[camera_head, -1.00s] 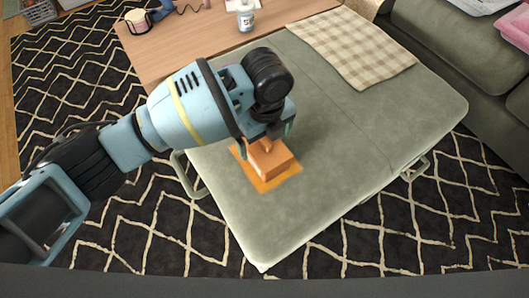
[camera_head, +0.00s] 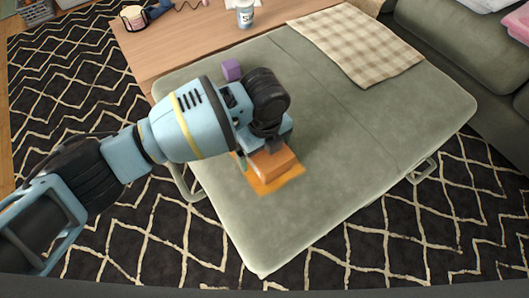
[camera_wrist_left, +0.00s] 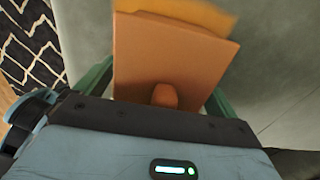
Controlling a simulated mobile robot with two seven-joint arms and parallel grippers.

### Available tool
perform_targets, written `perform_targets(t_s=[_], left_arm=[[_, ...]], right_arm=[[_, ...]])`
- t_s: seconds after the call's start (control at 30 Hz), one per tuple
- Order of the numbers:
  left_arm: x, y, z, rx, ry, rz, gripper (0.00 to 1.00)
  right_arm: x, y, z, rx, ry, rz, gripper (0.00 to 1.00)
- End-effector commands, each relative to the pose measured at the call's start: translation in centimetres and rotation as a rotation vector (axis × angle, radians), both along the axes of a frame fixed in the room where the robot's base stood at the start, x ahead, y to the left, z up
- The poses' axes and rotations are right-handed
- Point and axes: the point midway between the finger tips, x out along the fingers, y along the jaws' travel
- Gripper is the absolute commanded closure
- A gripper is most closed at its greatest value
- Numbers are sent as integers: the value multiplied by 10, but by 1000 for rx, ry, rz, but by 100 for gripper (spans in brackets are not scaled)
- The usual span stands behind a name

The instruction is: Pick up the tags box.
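The tags box, which I take to be the orange box with a small knob on top (camera_head: 275,163), sits on a flat orange sheet (camera_head: 288,183) on the green ottoman. My left gripper (camera_head: 262,158) is low over the box's far-left part. In the left wrist view the orange box (camera_wrist_left: 170,60) lies between the two green fingers of my left gripper (camera_wrist_left: 160,95), with the knob near the palm. The fingers are spread wide, one on each side; their tips are partly hidden by the box. I see no clear grip. My right gripper is out of view.
A small purple cube (camera_head: 231,70) stands on the ottoman (camera_head: 350,150) behind my arm. A checked cloth (camera_head: 355,45) lies at the back right. A wooden table (camera_head: 185,40) with a white bottle (camera_head: 245,14) adjoins the far side.

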Motion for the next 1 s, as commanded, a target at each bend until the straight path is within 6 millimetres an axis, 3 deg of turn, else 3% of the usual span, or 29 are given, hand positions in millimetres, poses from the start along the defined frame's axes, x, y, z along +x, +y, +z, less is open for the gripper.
perform_targets(t_s=[0.03,0.3,0.67,0.93,1.0], left_arm=[[0,0,0,0,0,0,12],[0,0,0,0,0,0,46],[0,0,6,-1,-1,0,46],[0,-1,42,-2,-3,0,46],[-13,6,40,0,2,-2,46]], right_arm=[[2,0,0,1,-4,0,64],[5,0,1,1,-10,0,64],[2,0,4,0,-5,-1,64],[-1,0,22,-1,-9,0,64],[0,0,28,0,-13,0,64]])
